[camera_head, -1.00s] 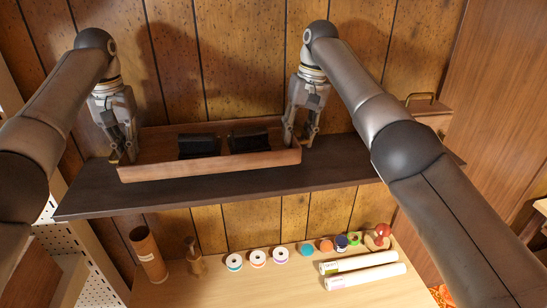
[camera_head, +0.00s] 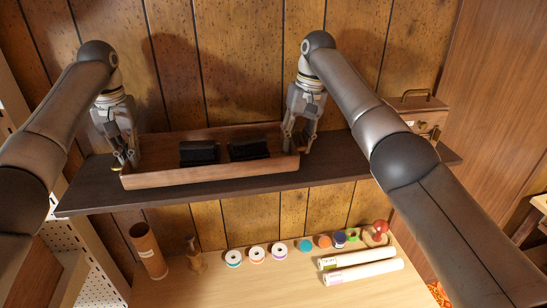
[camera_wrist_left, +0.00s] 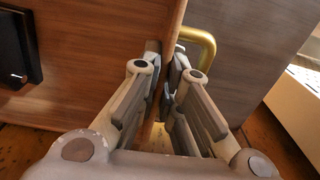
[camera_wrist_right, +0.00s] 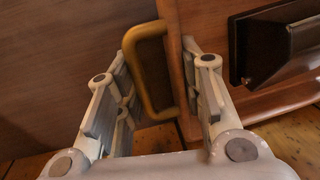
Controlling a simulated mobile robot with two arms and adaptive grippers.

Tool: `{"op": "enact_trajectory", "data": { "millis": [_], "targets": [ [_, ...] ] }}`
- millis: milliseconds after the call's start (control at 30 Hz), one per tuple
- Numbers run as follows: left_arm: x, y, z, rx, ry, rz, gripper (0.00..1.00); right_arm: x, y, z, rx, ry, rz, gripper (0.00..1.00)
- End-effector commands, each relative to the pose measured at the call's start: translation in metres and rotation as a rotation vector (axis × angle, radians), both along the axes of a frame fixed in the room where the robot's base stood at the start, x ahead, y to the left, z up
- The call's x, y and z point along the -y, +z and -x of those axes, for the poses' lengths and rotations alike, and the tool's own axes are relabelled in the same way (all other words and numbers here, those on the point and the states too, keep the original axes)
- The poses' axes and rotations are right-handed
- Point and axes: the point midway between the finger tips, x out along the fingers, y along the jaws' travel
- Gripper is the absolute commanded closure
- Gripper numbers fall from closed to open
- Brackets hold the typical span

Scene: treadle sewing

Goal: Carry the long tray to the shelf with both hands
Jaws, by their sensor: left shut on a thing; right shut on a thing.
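The long wooden tray (camera_head: 210,177) lies level over the dark shelf (camera_head: 230,201), its long side along the shelf's front edge. I cannot tell whether its bottom touches the shelf. Two black boxes (camera_head: 199,152) (camera_head: 248,149) sit inside it. My left gripper (camera_head: 128,160) is shut on the tray's left end; the left wrist view shows its fingers around the end wall, beside a brass handle (camera_wrist_left: 205,45). My right gripper (camera_head: 295,143) is shut on the right end; the right wrist view shows its fingers on both sides of the end wall and brass handle (camera_wrist_right: 146,75).
A wooden box with a brass handle (camera_head: 428,107) stands at the shelf's right end. Wood panelling (camera_head: 230,70) is close behind. Below, a table (camera_head: 230,290) holds thread spools (camera_head: 256,254), a brown cylinder (camera_head: 147,251) and rolls (camera_head: 362,272). The shelf's left end is bare.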

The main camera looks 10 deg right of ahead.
Motion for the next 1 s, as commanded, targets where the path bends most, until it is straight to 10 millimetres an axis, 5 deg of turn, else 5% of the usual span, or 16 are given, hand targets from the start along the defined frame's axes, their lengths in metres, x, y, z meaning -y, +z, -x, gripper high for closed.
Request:
{"op": "enact_trajectory", "data": {
  "millis": [267, 300, 433, 1000],
  "targets": [
    [0.000, -0.013, 0.000, 0.002, -0.001, 0.001, 1.00, 0.000, -0.012, 0.000, 0.003, 0.005, -0.002, 1.00],
    [0.000, -0.013, 0.000, 0.001, 0.000, 0.000, 0.89, 0.000, -0.012, 0.000, 0.001, 0.003, -0.001, 0.59],
    [0.000, -0.013, 0.000, 0.000, 0.000, 0.000, 0.72, 0.000, -0.013, 0.000, 0.000, 0.002, -0.001, 0.43],
    [-0.001, -0.010, 0.000, 0.001, 0.002, -0.001, 0.72, 0.000, -0.013, 0.000, 0.000, 0.000, 0.000, 0.43]
  ]
}}
